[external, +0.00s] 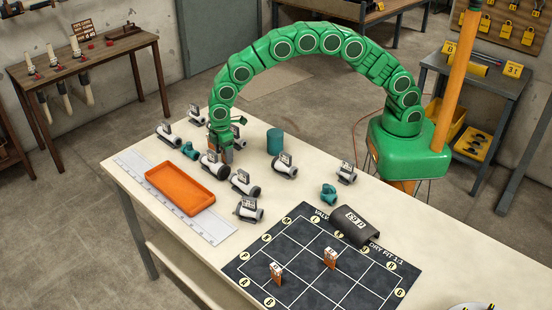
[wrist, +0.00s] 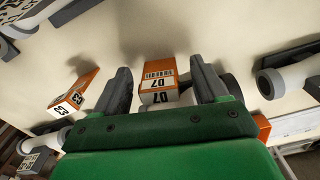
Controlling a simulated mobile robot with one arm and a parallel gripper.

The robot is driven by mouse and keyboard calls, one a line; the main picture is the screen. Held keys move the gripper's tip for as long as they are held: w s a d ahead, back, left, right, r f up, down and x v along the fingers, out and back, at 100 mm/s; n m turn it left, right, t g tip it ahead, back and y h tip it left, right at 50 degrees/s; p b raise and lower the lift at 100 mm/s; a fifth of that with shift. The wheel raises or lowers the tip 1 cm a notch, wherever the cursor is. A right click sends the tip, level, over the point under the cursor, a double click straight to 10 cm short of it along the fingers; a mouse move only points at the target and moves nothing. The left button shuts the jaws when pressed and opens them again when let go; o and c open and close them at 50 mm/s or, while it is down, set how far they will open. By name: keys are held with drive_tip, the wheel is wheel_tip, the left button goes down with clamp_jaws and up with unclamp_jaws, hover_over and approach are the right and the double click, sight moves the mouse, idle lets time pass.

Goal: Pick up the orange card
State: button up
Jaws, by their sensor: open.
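In the wrist view an orange-and-white card marked D7 (wrist: 158,76) stands between the two grey fingers of my gripper (wrist: 160,84). The fingers are open, with a visible gap on each side of the card. A second orange-and-white card (wrist: 72,100) stands tilted in the picture, left of the left finger. In the external view my gripper (external: 224,157) is low over the table among grey-and-white valves; the card between its fingers cannot be made out there.
An orange tray (external: 180,203) lies left of my gripper by a white ruled strip (external: 150,180). Several valves crowd close, one just in front (external: 244,183). A teal cylinder (external: 275,141) stands to the right. A dark curved cover (external: 362,226) rests at the mat's far edge.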

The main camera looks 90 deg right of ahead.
drive_tip(key=c, duration=1.1)
drive_tip(key=shift+r, duration=0.5)
drive_tip(key=shift+w+r, duration=0.1)
drive_tip(key=shift+r, duration=0.85)
drive_tip(key=shift+s+d+r, duration=0.3)
drive_tip(key=shift+s+r, duration=1.4)
drive_tip(key=shift+s, duration=0.65)
drive_tip(key=shift+s+d+r, duration=0.35)
drive_tip(key=shift+s+r, duration=1.3)
drive_tip(key=shift+s, duration=0.65)
drive_tip(key=shift+s+d+r, duration=0.3)
drive_tip(key=shift+s+r, duration=1.4)
drive_tip(key=shift+s, duration=0.65)
